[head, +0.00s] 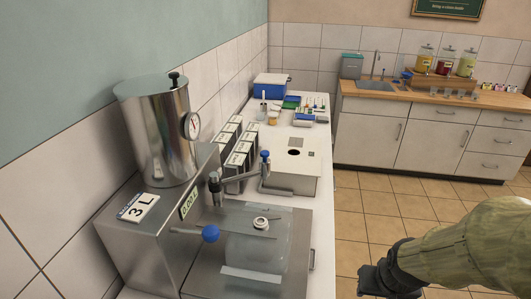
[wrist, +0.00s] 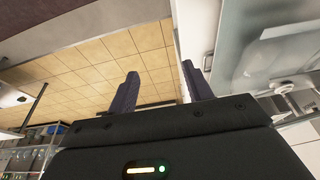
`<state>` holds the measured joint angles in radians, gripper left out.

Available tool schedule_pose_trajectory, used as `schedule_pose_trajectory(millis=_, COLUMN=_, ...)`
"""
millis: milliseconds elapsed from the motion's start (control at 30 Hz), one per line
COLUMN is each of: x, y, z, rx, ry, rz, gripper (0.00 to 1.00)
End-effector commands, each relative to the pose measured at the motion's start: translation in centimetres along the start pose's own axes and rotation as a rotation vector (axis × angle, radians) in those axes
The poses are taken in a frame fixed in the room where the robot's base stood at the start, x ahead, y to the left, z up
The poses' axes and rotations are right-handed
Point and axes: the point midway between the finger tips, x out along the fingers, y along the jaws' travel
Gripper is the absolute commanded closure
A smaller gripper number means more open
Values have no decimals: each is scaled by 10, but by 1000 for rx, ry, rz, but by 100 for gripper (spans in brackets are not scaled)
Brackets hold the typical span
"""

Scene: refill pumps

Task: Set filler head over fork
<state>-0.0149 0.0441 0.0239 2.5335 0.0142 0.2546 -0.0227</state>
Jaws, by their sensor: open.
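The filling machine (head: 135,240) is a steel box at the left with a steel tank (head: 160,125) on top. A jointed metal swing arm (head: 240,176) reaches from its post toward the back right and ends in a blue-topped piece (head: 265,156), which looks like the filler head. A translucent container (head: 257,252) with a white ring neck (head: 261,223) lies in front of the machine. I cannot clearly pick out the fork. My gripper (head: 375,280) is at the lower right, over the floor, apart from the machine. In the wrist view my gripper (wrist: 160,88) has its fingers apart with nothing between them.
A blue ball lever (head: 210,233) sticks out from the machine's front. A cabinet counter (head: 420,95) is at the back. The tiled floor (head: 365,205) between is clear.

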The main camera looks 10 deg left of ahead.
Motion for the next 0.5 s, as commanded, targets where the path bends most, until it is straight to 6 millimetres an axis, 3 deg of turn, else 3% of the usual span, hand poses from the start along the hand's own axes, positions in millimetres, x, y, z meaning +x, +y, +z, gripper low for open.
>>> schedule_pose_trajectory(millis=167, x=18, y=-42, z=-70, rx=-114, ry=200, rz=-50, gripper=50)
schedule_pose_trajectory(millis=300, x=28, y=-91, z=-129, rx=-200, ry=406, rz=-107, gripper=50)
schedule_pose_trajectory(millis=500, x=33, y=-167, z=-194, rx=-272, ry=699, rz=-189, gripper=50)
